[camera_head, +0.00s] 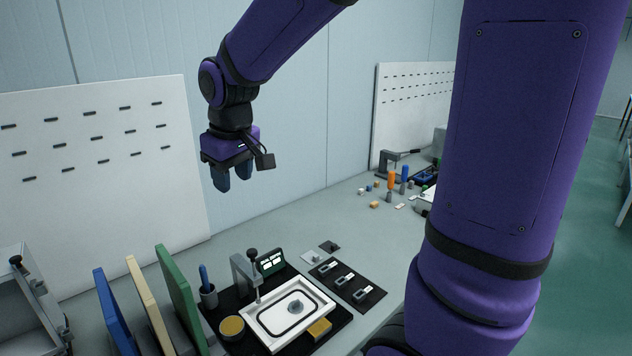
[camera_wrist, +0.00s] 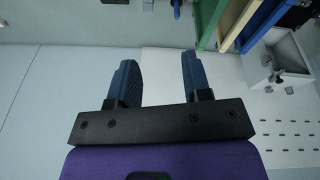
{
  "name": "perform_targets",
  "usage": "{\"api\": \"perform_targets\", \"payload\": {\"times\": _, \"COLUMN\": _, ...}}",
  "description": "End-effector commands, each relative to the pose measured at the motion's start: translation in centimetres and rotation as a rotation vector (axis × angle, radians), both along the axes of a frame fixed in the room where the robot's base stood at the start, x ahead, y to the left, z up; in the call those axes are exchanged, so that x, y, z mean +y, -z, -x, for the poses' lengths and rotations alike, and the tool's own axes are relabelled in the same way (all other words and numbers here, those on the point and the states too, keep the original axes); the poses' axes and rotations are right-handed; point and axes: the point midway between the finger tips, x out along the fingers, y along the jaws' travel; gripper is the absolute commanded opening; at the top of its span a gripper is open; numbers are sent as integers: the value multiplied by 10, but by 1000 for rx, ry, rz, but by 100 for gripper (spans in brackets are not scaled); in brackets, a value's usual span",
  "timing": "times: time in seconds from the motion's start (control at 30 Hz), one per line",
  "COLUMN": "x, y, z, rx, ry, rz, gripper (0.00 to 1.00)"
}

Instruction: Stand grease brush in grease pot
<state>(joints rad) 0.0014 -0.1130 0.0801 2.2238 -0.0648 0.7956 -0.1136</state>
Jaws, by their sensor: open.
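A blue-handled tool (camera_head: 204,275), which looks like the grease brush, stands upright in a small grey cup (camera_head: 209,298) on the dark mat. Its lower end is hidden in the cup. A blue handle (camera_wrist: 177,8) also shows at the top edge of the wrist view. A round tin with a yellow-brown top (camera_head: 231,327) sits just in front of the cup; I cannot tell whether the tin or the cup is the grease pot. My gripper (camera_head: 232,177) is open and empty, high above the bench, with its fingers pointing down. It also shows in the wrist view (camera_wrist: 158,72).
A white tray (camera_head: 262,339) with a gasket outline lies right of the tin, with a lever press (camera_head: 242,275) behind it. Upright blue, cream and green panels (camera_head: 178,297) stand left of the cup. A slotted white board (camera_head: 100,170) stands behind.

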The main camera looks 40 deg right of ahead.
Motion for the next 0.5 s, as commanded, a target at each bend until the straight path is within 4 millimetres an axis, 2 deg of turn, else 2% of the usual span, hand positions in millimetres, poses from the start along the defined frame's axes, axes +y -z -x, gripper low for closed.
{"api": "perform_targets", "payload": {"times": 0.1, "x": -6, "y": -22, "z": 38, "rx": -47, "ry": 40, "rz": -12, "gripper": 45}}
{"api": "perform_targets", "payload": {"times": 0.23, "x": -11, "y": -38, "z": 79, "rx": -91, "ry": 82, "rz": -29, "gripper": 45}}
{"api": "perform_targets", "payload": {"times": 0.5, "x": -20, "y": -51, "z": 159, "rx": -176, "ry": 165, "rz": -79, "gripper": 45}}
